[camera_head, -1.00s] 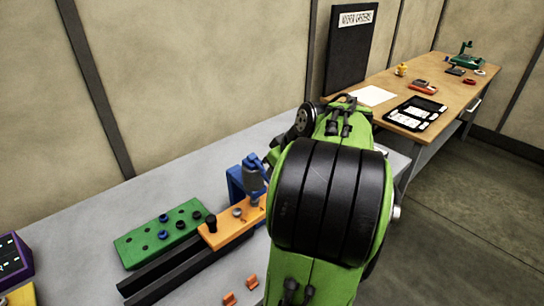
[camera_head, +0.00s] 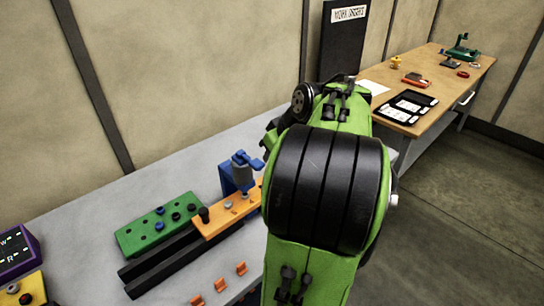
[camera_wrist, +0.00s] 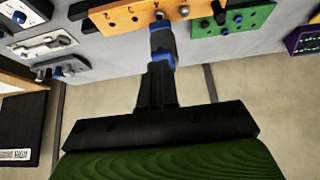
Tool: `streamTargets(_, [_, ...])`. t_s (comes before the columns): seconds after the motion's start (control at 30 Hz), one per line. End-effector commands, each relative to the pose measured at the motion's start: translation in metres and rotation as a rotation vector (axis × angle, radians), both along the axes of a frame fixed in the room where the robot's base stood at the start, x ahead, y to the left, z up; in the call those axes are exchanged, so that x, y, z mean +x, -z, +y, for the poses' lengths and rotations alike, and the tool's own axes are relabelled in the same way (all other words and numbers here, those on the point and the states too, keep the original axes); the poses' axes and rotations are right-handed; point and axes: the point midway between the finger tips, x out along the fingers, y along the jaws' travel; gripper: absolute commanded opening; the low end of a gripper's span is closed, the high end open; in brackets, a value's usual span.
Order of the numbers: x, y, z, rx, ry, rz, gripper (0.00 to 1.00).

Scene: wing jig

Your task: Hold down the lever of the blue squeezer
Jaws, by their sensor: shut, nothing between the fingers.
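I cannot tell whether the fingertips touch the lever. In the head view my green and black arm hides my gripper.
The orange plate (camera_head: 216,222) lies on black rails beside the squeezer. A green block (camera_head: 140,236) with several knobs is to its left. Orange clips (camera_head: 220,284) stand in front. A wooden table (camera_head: 455,80) with parts is at the back right.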

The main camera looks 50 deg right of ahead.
Motion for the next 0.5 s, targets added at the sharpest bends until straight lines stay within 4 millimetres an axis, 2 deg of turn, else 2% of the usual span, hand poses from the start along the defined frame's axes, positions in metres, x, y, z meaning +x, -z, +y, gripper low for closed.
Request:
streamTargets(0.1, [-0.015, -0.023, 0.004, -0.003, -0.002, -0.001, 0.00])
streamTargets(0.3, [-0.039, -0.054, 0.009, -0.003, -0.002, -0.002, 0.00])
streamTargets(0.5, [-0.047, -0.063, 0.011, -0.003, -0.004, -0.002, 0.00])
